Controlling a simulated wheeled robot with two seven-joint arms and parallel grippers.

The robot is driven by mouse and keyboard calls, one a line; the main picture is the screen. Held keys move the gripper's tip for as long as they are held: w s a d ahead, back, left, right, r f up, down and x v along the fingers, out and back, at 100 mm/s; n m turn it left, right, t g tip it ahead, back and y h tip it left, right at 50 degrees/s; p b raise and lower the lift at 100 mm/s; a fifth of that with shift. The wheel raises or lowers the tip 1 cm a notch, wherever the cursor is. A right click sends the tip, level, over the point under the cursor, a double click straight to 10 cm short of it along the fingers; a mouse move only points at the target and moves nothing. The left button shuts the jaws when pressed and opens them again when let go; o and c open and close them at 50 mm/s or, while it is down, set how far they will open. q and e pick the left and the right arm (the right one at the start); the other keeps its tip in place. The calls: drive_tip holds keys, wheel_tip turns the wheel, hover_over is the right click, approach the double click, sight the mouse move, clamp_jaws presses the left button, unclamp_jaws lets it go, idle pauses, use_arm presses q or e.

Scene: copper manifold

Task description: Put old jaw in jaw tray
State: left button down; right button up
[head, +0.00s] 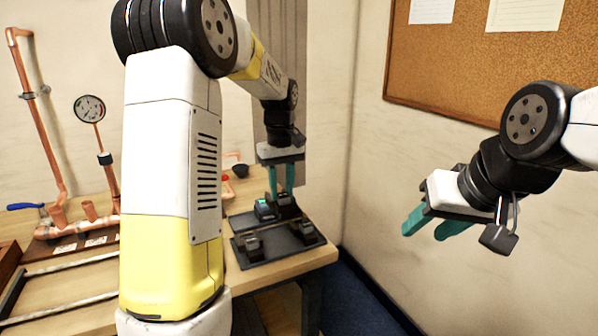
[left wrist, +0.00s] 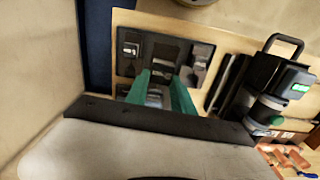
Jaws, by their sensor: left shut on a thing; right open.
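My left gripper (head: 282,190) reaches down at the back of the bench with its teal fingers shut on a small dark and silver jaw (left wrist: 158,96). In the left wrist view its fingers (left wrist: 165,95) overlap the lower part of a dark tray (left wrist: 122,78). I take this to be the jaw tray, and the dark tray (head: 262,257) also shows in the head view. Blocks sit at its left and right sides. Whether the held jaw touches the surface below cannot be told. My right gripper (head: 425,228) is open and empty, in the air at the right.
A dark tool with a lit green display (left wrist: 290,85) lies beside the tray; the display also shows in the head view (head: 264,208). Copper pipes with a gauge (head: 89,109) stand at the left. The bench (head: 320,254) ends just right of the tray. A cork board (head: 440,70) hangs on the wall.

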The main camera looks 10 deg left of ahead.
sight(278, 213)
use_arm(q)
drive_tip(key=f, duration=0.2)
drive_tip(key=a, duration=0.1)
drive_tip(key=shift+s+f+n, duration=0.25)
drive_tip(key=shift+f+n, duration=0.05)
drive_tip(key=shift+f, duration=0.1)
drive_tip(key=shift+a+f, duration=0.1)
drive_tip(key=shift+f, duration=2.35)
drive_tip(key=shift+f, duration=1.85)
drive_tip(key=c, duration=0.6)
unclamp_jaws()
drive_tip(key=shift+r, duration=0.1)
drive_tip(key=shift+r, duration=3.9)
